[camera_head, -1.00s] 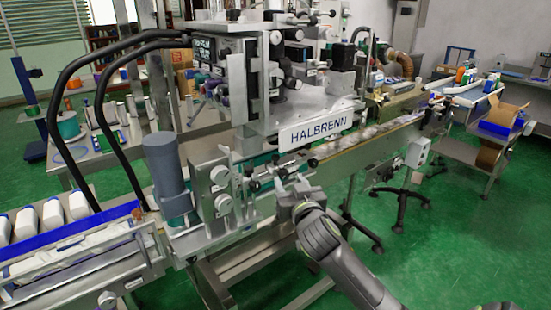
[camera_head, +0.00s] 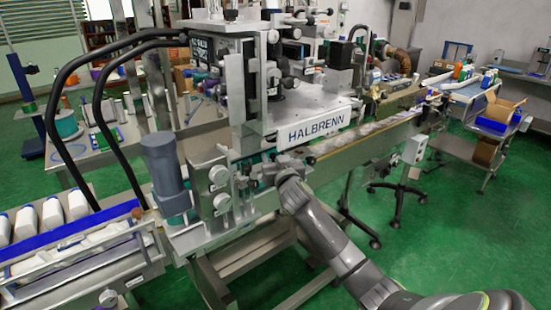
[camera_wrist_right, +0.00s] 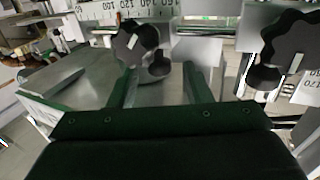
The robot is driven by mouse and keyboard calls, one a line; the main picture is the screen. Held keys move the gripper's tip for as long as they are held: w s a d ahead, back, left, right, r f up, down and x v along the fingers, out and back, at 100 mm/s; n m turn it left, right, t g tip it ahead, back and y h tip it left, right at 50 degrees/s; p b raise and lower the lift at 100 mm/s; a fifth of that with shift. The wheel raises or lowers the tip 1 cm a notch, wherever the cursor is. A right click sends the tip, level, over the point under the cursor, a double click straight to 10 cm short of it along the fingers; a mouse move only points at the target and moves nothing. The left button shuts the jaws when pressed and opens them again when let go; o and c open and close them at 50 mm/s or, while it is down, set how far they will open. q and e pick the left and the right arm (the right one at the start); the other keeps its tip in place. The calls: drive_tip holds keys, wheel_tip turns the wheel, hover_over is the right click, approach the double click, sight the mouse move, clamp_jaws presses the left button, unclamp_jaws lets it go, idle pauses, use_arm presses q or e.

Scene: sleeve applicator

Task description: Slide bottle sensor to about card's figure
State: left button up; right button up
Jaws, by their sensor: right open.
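My right gripper (camera_head: 262,174) is at the front of the HALBRENN machine (camera_head: 315,128), close to its rail. In the right wrist view its two fingers (camera_wrist_right: 158,82) are apart, with no object held between them. Just beyond them is a dark lobed knob (camera_wrist_right: 137,38) with a smaller round dark knob (camera_wrist_right: 159,66) beside it. A white scale (camera_wrist_right: 110,13) with printed numbers runs behind this knob. A second dark lobed knob (camera_wrist_right: 292,42) is at the right, near another numbered plate. I cannot tell which fitting is the bottle sensor. I cannot make out the card. My left gripper is out of view.
A grey cylinder (camera_head: 164,168) and a plate with round knobs (camera_head: 216,184) stand left of my right gripper. The conveyor (camera_head: 375,137) runs right. Green floor (camera_head: 425,255) is open at the right.

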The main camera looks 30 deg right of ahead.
clamp_jaws()
idle(0.3)
drive_tip(key=shift+a, duration=1.1)
unclamp_jaws()
drive_tip(key=shift+d, duration=0.1)
drive_tip(key=shift+s, duration=0.1)
